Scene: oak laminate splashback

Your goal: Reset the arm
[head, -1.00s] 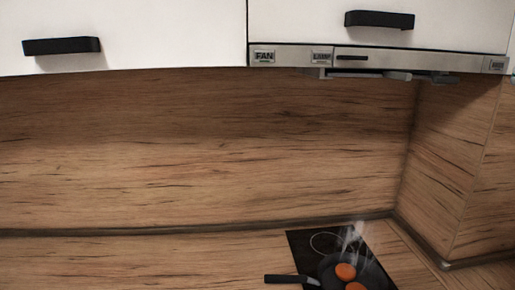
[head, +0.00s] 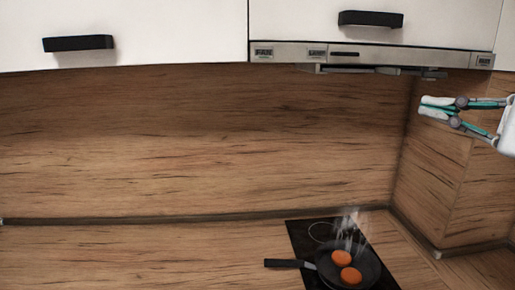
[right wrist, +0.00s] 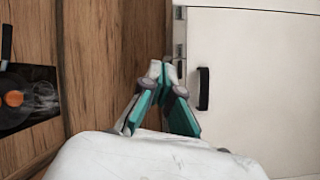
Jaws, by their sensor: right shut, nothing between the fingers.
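My right gripper (head: 424,107) shows at the right edge of the head view, raised in front of the wood side panel and above counter height. Its fingers are white and teal, and it holds nothing. In the right wrist view the fingertips (right wrist: 166,68) come together, shut and empty. My left gripper is in neither view.
A black cooktop (head: 299,238) carries a dark pan (head: 331,279) with two orange round pieces, steaming. A range hood (head: 380,53) and white cabinets (head: 150,25) hang above. A white door (right wrist: 255,80) with a black handle (right wrist: 203,89) shows in the wrist view. The left counter is clear.

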